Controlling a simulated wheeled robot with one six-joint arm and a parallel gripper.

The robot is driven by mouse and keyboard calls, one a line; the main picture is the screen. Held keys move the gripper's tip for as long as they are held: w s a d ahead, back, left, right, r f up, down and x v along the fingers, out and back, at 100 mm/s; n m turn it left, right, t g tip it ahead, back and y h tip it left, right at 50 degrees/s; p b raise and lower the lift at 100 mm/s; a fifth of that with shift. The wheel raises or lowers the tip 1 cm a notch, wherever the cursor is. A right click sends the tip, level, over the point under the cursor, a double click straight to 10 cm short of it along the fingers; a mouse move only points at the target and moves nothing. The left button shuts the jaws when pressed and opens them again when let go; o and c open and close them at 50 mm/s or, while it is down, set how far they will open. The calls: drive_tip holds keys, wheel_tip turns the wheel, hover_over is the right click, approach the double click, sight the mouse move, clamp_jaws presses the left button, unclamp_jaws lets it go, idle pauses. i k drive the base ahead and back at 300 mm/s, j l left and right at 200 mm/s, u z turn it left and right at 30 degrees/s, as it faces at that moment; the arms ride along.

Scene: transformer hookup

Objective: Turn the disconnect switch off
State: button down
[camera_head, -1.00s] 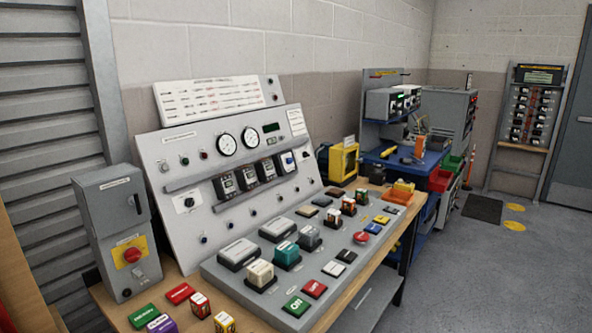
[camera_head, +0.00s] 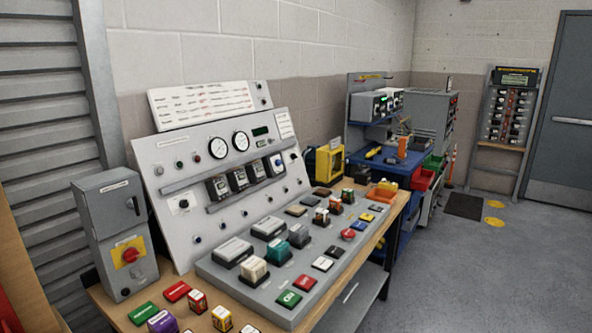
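A grey enclosure (camera_head: 108,205) stands at the left end of the bench. Its lower front has a red rotary knob (camera_head: 130,255) on a yellow plate (camera_head: 122,249), which looks like the disconnect switch. The knob's position and the small labels are too small to read. A small dark handle (camera_head: 134,205) sits higher on the enclosure's right part. My gripper is not in view, and nothing is seen touching the enclosure.
A sloped grey panel (camera_head: 165,215) with gauges and meters stands right of the enclosure. Coloured blocks, including a green one (camera_head: 143,313), crowd the bench front. A blue workbench (camera_head: 385,167) is farther back. The grey floor (camera_head: 490,275) at right is open.

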sight(131, 255)
drive_tip(key=u, duration=1.5)
